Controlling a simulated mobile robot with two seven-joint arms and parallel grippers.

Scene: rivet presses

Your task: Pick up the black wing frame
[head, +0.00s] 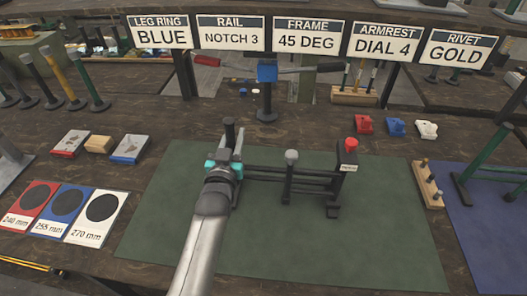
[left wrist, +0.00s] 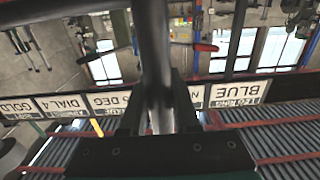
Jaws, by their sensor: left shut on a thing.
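My left gripper (head: 225,163) is over the left half of the green mat, at the left end of the dark rail fixture. It is shut on a dark upright tube, which appears to be the black wing frame (head: 229,131). The tube's dark top sticks up above the fingers in the head view. In the left wrist view the black tube (left wrist: 153,45) runs between the fingers. Its lower part is hidden, so I cannot tell whether it touches the fixture. My right gripper is not in view.
The dark rail fixture (head: 285,178) has a grey knob and a red-topped post (head: 349,165). Black, yellow and green posts (head: 88,80) stand at the back left. A blue-headed stand (head: 267,85) is behind the green mat (head: 350,250). Coloured disc cards lie at left.

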